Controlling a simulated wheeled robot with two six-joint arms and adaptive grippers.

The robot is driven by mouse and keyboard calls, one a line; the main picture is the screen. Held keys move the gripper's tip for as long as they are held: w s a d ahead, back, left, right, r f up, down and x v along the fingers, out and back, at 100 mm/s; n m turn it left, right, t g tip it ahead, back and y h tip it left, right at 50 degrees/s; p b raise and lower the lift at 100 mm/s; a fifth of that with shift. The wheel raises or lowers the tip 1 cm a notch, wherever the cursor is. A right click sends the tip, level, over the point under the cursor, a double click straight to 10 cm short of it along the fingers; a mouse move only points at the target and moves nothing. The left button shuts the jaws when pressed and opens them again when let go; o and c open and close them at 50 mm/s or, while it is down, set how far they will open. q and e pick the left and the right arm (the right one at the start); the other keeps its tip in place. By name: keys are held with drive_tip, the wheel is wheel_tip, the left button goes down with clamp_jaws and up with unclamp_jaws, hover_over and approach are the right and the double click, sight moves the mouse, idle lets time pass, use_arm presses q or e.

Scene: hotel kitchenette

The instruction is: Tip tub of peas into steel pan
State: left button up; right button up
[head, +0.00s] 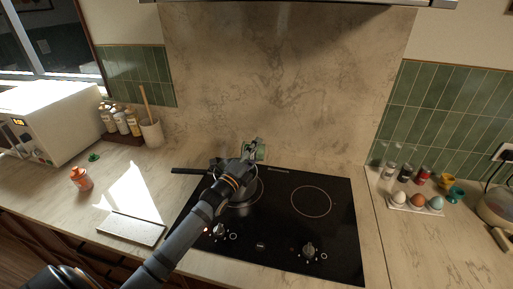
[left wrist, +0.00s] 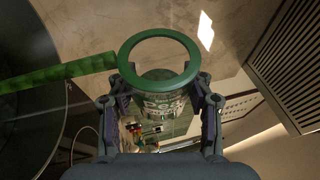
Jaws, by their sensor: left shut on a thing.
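The tub (head: 260,151) is clear with a green rim and is tilted over the cooktop at the pan's far side. In the left wrist view the tub (left wrist: 162,101) sits between my fingers. A grainy green band (left wrist: 60,75), like a stream of peas, runs from its rim towards a dark round surface at the left. The steel pan (head: 249,196) stands on the left burner, its black handle (head: 187,171) pointing left; my arm partly covers it. My left gripper (head: 250,158) is shut on the tub above the pan. My right gripper is out of view.
The black cooktop (head: 335,240) has a free right burner. At the right are an egg holder (head: 410,205) and small jars. At the left are a utensil crock (head: 151,133), bottles, an orange bottle (head: 81,179) and a board (head: 131,229). The range hood (head: 300,3) hangs above.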

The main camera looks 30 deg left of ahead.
use_arm(q)
drive_tip(key=shift+a+r+n+t+p, duration=0.1)
drive_tip(key=shift+r+n+t+p, duration=0.3)
drive_tip(key=shift+p, duration=0.5)
drive_tip(key=shift+s+a+r+n+y+p, duration=0.15)
drive_tip(key=shift+n+y+p, duration=0.25)
drive_tip(key=shift+n+p, duration=0.65)
drive_tip(key=n+p, duration=0.1)
drive_tip(key=a+n+t+y+p, duration=0.1)
drive_tip(key=n, duration=0.1)
drive_tip(key=shift+r, duration=0.35)
drive_tip(key=shift+s+a+n+t+y+p, duration=0.15)
drive_tip(key=shift+n+y+p, duration=0.1)
drive_tip(key=shift+n+y, duration=0.25)
drive_tip(key=shift+a+n+t+y+p, duration=0.2)
drive_tip(key=shift+n+y, duration=0.1)
drive_tip(key=shift+n, duration=0.35)
